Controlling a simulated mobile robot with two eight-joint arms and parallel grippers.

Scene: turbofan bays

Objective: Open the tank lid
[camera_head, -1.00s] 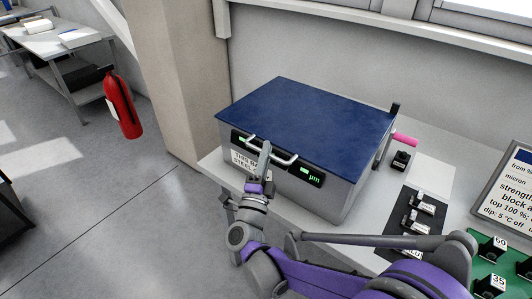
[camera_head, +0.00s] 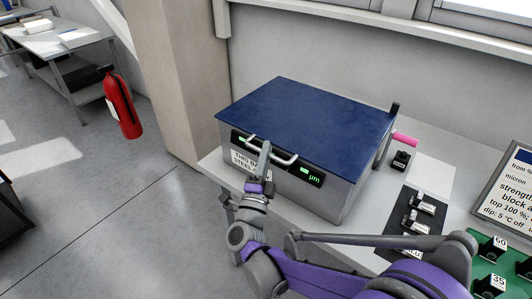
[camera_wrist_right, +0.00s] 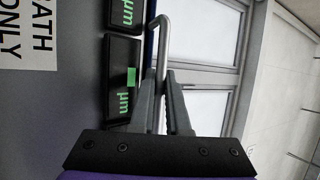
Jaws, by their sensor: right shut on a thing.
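The tank (camera_head: 345,200) is a grey box on the bench, with its flat dark blue lid (camera_head: 305,115) lying closed on top. A light metal bar handle (camera_head: 287,161) sticks out at the lid's front edge. My right gripper (camera_head: 264,150) is at the front of the tank and shut on the handle. In the right wrist view the handle (camera_wrist_right: 163,40) runs down between the two fingers of the right gripper (camera_wrist_right: 164,85). The green-lit displays (camera_wrist_right: 121,90) sit beside the fingers there. My left gripper is not in view.
A pink-tipped lever (camera_head: 405,139) and a small black knob block (camera_head: 401,160) are right of the tank. A black mat (camera_head: 397,238) with small blocks, a green tray (camera_head: 492,275) and a sign (camera_head: 510,185) lie further right. The wall stands close behind the lid.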

